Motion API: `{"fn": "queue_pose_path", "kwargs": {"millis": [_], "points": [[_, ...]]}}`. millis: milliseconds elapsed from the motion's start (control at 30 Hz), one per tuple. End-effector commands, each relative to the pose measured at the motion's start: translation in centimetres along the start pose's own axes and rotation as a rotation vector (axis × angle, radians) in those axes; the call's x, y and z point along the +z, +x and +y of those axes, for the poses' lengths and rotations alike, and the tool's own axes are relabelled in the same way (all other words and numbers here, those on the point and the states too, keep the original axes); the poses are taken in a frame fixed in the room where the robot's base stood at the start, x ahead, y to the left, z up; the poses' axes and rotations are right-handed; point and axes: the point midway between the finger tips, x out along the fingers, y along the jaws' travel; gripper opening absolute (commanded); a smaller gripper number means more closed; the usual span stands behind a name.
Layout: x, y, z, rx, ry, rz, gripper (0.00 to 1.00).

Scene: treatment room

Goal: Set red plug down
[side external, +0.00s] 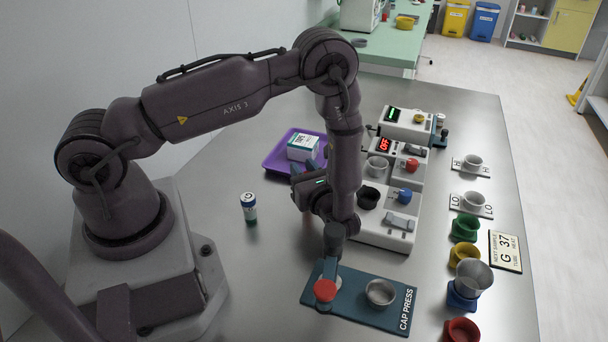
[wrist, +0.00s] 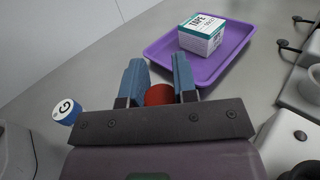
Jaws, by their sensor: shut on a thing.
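A red plug (wrist: 159,95) sits between the two blue fingers of my gripper (wrist: 158,66) in the wrist view, and the gripper is shut on it. Only the plug's rounded red top shows; the dark gripper body covers the rest. In the side external view my gripper (side external: 304,176) is over the metal table, between the battery-like cylinder and the white device, just in front of the purple tray. The plug is mostly hidden there by the gripper and forearm. I cannot tell whether it touches the table.
The purple tray (side external: 277,165) holds a tape box (side external: 303,147). The cap press (side external: 350,309) lies in front, and the white device (side external: 378,236) is right.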

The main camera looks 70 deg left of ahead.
Motion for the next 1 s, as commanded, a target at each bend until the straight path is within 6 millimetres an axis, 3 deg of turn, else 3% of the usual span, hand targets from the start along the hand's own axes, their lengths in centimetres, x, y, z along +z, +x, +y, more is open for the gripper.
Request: {"fn": "queue_pose_path", "kwargs": {"millis": [100,467,500,600,1000], "points": [[-1.1,0.05,0.04,0.001,0.001,-0.001,0.05],[-1.4,0.0,0.0,-0.001,0.0,-0.001,0.05],[-1.47,0.0,-0.01,-0.001,0.0,0.0,0.29],[-1.43,0.0,-0.02,0.0,-0.001,0.0,0.52],[-1.11,-0.67,-0.06,-0.004,-0.001,-0.001,0.52]]}}
